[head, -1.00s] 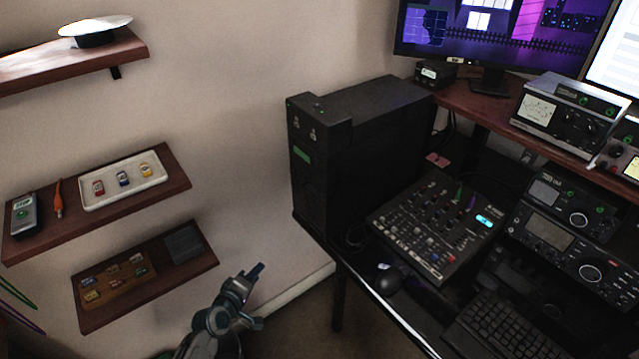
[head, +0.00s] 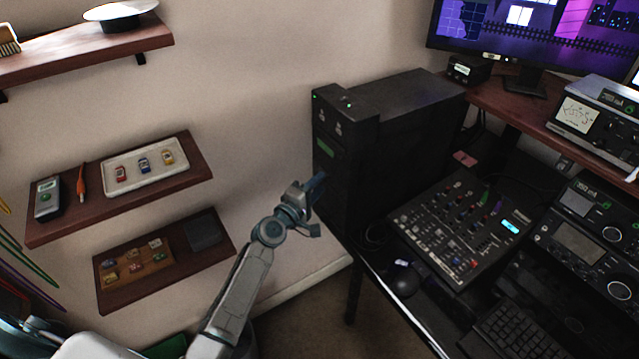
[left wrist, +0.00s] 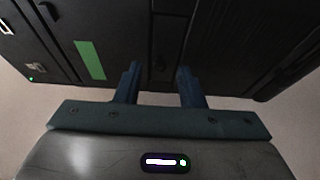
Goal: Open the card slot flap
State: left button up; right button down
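The black tower case (head: 405,108) stands at the left end of the desk, with a green label (head: 325,147) on its front. My left gripper (head: 316,184) is in front of the lower part of that front face. In the left wrist view my left gripper (left wrist: 159,82) is open and empty, its two blue fingers apart and pointing at the case. The green label (left wrist: 90,60) lies left of the fingers there. A narrow dark panel (left wrist: 166,38) shows beyond the fingertips; I cannot tell whether it is the card slot flap. My right gripper is not in view.
A mixer (head: 458,225) and a mouse (head: 404,282) are on the desk right of the case. Wall shelves (head: 60,227) with small items are at the left. The wall between shelves and case is clear.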

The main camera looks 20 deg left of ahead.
pick_arm(q)
jog(key=shift+w+d, duration=0.15)
jog(key=shift+w, duration=0.4)
grip_shut()
jog(key=shift+f, duration=0.1)
